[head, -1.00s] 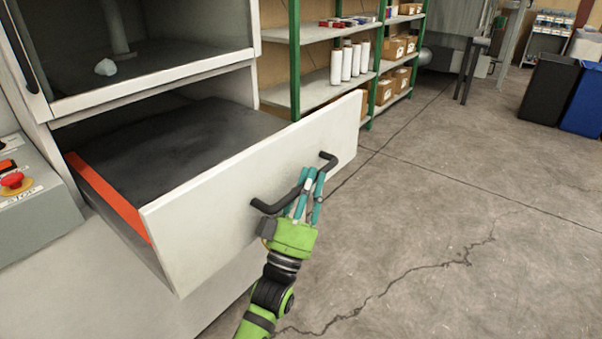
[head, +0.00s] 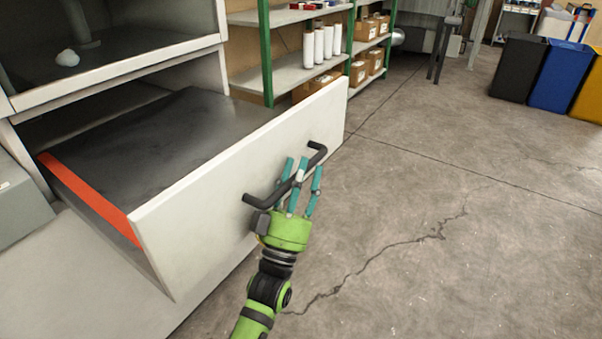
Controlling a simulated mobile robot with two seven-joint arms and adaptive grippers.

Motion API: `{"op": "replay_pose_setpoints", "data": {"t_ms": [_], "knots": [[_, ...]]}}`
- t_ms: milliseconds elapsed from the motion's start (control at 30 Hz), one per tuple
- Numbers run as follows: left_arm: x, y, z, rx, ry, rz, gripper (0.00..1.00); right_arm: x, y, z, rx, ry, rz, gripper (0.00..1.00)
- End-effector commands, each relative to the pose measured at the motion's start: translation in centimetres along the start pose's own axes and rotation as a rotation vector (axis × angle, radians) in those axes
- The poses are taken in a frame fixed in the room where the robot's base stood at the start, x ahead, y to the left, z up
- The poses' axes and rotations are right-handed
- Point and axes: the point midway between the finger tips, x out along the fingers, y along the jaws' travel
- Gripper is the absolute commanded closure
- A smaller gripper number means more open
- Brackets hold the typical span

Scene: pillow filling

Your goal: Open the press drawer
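The press drawer (head: 215,175) is pulled well out of the white press, with its front panel standing away from the cabinet. Its dark inside (head: 160,135) and orange side edge (head: 88,199) show. A black bar handle (head: 262,202) is on the drawer front. My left gripper (head: 303,163), green with teal fingers, is at the handle's middle. Its fingers are spread apart around the bar, with tips beyond it; whether they touch it is unclear. My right gripper is not in view.
Green-framed shelves (head: 290,75) with white rolls and cardboard boxes stand behind the drawer. Black (head: 518,68), blue (head: 563,78) and yellow bins stand at the far right. The cracked concrete floor (head: 430,200) right of the drawer is clear.

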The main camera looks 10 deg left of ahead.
Motion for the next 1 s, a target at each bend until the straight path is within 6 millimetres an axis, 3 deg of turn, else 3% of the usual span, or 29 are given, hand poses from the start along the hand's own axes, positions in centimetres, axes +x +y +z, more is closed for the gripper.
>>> {"op": "replay_pose_setpoints", "data": {"t_ms": [333,733,1000], "knots": [[-1.1,-0.1,0.1,-0.002,-0.003,-0.001,0.51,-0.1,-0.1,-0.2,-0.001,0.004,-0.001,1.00],[-9.2,0.0,0.1,-0.001,-0.006,-0.001,0.51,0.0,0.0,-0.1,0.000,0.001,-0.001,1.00],[-11.9,0.0,0.0,-0.002,-0.001,-0.001,0.51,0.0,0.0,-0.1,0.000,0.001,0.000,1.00]]}}
